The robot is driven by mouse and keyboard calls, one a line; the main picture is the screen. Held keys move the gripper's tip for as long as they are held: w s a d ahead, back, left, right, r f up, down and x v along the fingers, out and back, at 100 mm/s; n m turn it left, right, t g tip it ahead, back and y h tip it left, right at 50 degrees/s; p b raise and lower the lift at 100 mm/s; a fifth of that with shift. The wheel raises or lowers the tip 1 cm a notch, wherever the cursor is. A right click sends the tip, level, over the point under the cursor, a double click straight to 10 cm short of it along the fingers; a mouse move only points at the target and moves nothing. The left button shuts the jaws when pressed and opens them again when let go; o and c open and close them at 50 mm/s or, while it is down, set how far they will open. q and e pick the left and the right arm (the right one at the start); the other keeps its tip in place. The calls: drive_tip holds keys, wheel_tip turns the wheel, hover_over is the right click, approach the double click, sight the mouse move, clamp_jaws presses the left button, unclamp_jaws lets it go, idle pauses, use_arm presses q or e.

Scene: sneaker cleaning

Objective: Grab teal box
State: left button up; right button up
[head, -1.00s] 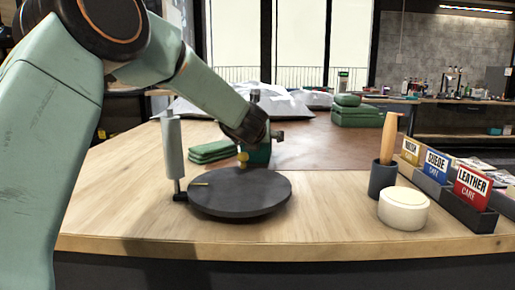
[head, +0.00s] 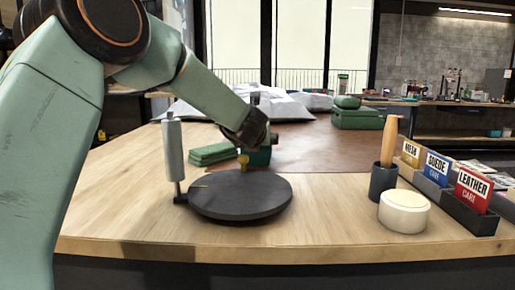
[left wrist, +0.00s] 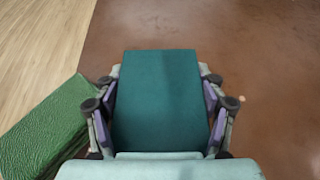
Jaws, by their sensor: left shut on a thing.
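The teal box (left wrist: 158,95) fills the space between the fingers of my left gripper (left wrist: 160,110) in the left wrist view, with fingers against both its sides. In the head view the teal box (head: 261,156) shows partly behind my left gripper (head: 256,140), beyond the dark round turntable. My left gripper is shut on the box. From these views I cannot tell whether the box touches the surface beneath. My right gripper is not in view.
A dark round turntable (head: 240,196) with an upright grey cylinder (head: 172,150) stands in front. A dark cup with a wooden-handled tool (head: 383,180), a round cream tub (head: 404,209) and care cards (head: 472,190) stand right.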

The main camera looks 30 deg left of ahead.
use_arm(q)
drive_tip(key=shift+r, duration=0.1)
wheel_tip(320, 180, up, 28)
drive_tip(key=p, duration=1.7)
drive_tip(key=shift+p, duration=0.3)
